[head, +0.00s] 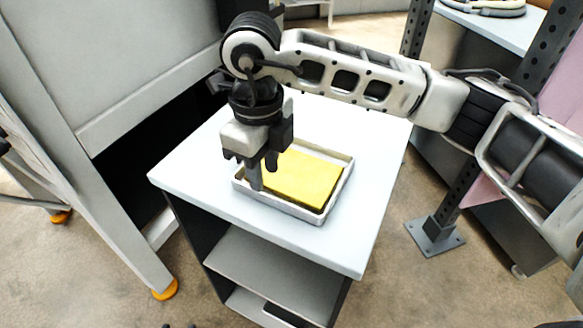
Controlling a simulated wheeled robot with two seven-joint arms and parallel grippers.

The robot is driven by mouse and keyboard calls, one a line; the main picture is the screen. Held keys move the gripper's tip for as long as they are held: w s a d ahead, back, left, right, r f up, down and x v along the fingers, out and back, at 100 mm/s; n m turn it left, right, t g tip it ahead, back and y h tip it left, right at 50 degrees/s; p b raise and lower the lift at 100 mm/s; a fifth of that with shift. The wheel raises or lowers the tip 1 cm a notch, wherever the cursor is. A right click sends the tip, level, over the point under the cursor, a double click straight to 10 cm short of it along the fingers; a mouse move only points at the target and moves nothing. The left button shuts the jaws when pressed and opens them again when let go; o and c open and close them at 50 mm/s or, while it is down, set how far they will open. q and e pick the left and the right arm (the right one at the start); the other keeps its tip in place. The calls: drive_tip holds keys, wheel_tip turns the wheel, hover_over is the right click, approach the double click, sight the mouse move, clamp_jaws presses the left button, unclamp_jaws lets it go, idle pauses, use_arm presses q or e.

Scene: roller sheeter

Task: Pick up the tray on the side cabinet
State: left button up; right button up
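A shallow grey tray (309,216) lies on the white top of the side cabinet (195,178). A flat yellow block or sheet (305,180) lies in the tray. My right gripper (263,176) points down over the left part of the tray, and its fingers show apart. One fingertip reaches down near the tray's left rim, beside the yellow piece. The gripper hides part of that rim, and I cannot tell whether it touches the tray. I do not see my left gripper.
A large grey machine (120,70) with orange feet stands close on the left. A dark perforated post (455,190) with a floor plate stands on the right, beside a bench (500,25). The cabinet top around the tray is clear. The cabinet has open shelves (270,268) below.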

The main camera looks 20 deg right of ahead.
sight(269, 195)
drive_tip(key=shift+f, duration=0.95)
drive_tip(key=f, duration=0.1)
drive_tip(key=f+p, duration=0.1)
drive_tip(key=f, duration=0.1)
drive_tip(key=shift+d+f+p, duration=0.3)
drive_tip(key=shift+w+f, duration=0.1)
drive_tip(key=shift+f, duration=0.45)
clamp_jaws()
drive_tip(key=shift+r, duration=0.1)
